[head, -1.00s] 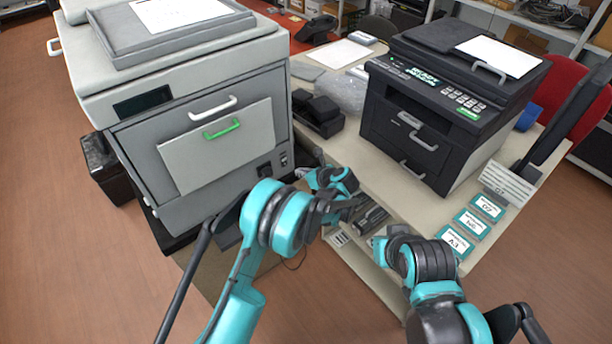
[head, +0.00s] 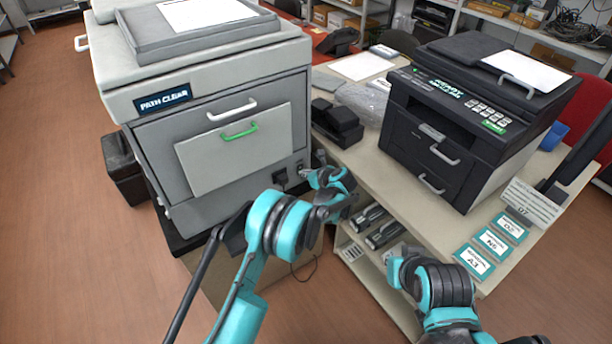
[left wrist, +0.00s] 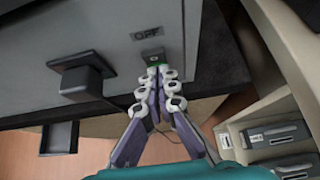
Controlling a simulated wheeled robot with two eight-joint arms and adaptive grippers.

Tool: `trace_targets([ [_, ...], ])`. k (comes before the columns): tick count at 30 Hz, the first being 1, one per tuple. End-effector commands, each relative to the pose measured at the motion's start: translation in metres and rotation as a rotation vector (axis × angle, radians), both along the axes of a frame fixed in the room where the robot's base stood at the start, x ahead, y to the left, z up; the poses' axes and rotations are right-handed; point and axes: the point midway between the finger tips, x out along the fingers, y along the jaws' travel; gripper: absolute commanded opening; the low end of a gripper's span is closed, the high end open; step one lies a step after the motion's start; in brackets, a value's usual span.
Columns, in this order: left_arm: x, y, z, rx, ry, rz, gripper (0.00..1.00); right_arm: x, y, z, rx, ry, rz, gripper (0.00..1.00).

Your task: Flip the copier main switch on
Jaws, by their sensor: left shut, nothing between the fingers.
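The grey copier (head: 240,150) stands at the left in the head view. Its small display (head: 162,97) is lit and reads "PATH CLEAR". In the left wrist view, the small main switch (left wrist: 153,56) sits low on the copier's panel under a label (left wrist: 148,33) that seems to read "OFF". My left gripper (left wrist: 158,74) is shut and empty, its fingertips right at the switch's lower edge, seemingly touching it. They partly cover the switch. In the head view my left wrist hides most of the fingers. My right arm shows at lower right, but its gripper does not.
A black block-like fitting (left wrist: 88,78) juts from the panel left of the switch. A worktable (head: 385,180) with a black printer (head: 470,120) stands close on the right. Dark cartridges (head: 385,234) lie on its lower shelf. Brown floor is open at left.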

Motion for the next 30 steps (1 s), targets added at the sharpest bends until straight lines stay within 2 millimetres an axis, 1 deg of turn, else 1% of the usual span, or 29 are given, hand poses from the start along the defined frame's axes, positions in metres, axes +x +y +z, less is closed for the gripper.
trace_targets([
  [8, 0.001, 0.002, 0.000, 0.001, -0.002, 0.001, 0.00, 0.000, 0.000, -0.001, 0.000, 0.000, 0.000, 0.00],
  [19, 0.001, 0.002, 0.016, 0.003, -0.003, 0.002, 0.00, 0.000, 0.000, 0.006, 0.000, 0.000, 0.000, 0.00],
  [30, 0.001, 0.003, 0.016, 0.003, -0.003, 0.002, 0.00, 0.000, 0.000, 0.005, 0.000, 0.000, 0.000, 0.00],
])
